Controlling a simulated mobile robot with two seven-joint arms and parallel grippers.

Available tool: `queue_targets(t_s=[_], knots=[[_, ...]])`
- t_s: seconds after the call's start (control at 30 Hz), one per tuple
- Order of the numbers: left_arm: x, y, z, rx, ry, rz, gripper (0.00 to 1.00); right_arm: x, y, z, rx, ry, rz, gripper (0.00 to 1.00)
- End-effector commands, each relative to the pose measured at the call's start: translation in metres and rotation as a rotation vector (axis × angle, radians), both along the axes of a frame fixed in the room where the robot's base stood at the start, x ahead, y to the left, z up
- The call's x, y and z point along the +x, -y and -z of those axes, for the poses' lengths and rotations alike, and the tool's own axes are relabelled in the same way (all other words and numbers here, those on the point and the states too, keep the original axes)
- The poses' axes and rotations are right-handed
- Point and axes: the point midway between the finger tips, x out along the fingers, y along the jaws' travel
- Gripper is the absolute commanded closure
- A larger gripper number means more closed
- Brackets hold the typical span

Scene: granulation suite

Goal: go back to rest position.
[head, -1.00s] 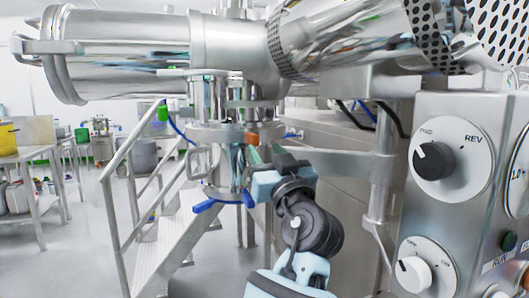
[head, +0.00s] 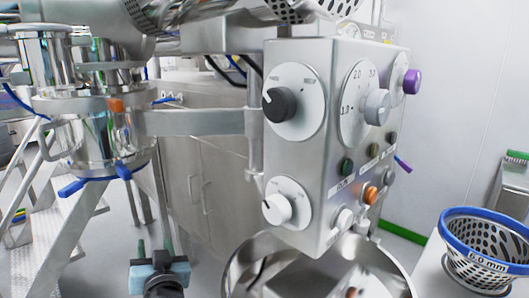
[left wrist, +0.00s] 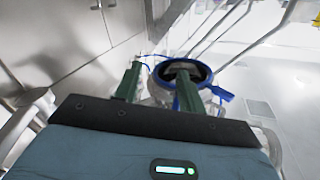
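My left gripper (head: 154,246) is low in the head view, left of centre, with its pale blue body and two dark green fingers pointing away from me. In the left wrist view the two green fingers (left wrist: 158,82) stand apart with a gap between them. Nothing is held between them. Beyond the fingers, the left wrist view shows a metal fitting with a blue ring (left wrist: 206,75), apart in depth as far as I can tell. My right gripper is not in either view.
A steel control box (head: 300,218) with knobs and buttons fills the middle. Below it is a round steel bowl (head: 238,272). A blue-rimmed sieve basket (head: 452,245) stands at right. Steel vessel piping (head: 88,135) and steps (head: 62,230) are at left. Open floor shows between steps and cabinet.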

Motion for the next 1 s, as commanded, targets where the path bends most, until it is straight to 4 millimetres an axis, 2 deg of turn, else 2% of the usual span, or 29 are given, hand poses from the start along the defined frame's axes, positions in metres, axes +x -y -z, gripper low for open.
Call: queue_targets(t_s=[0.03, 0.2, 0.37, 0.5, 0.6, 0.73, 0.9, 1.0], knots=[[-0.013, 0.0, 0.035, -0.005, -0.057, 0.027, 0.6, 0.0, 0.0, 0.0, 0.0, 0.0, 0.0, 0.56], [-0.062, 0.004, 0.133, -0.039, -0.224, 0.125, 0.6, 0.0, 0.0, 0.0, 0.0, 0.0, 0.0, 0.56], [-0.124, 0.009, 0.21, -0.084, -0.369, 0.215, 0.6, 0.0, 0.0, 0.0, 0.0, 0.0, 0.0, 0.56], [-0.189, 0.015, 0.266, -0.135, -0.49, 0.287, 0.6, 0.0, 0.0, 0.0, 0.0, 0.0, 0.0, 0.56], [-0.24, 0.02, 0.298, -0.178, -0.571, 0.335, 0.6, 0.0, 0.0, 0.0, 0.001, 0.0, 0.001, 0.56], [-0.309, 0.026, 0.33, -0.241, -0.672, 0.391, 0.6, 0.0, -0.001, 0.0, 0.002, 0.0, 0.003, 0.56], [-0.397, 0.034, 0.353, -0.333, -0.786, 0.449, 0.6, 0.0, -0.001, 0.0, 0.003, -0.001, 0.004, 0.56], [-0.439, 0.038, 0.358, -0.381, -0.835, 0.471, 0.6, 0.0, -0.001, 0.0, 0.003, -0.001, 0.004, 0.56]])
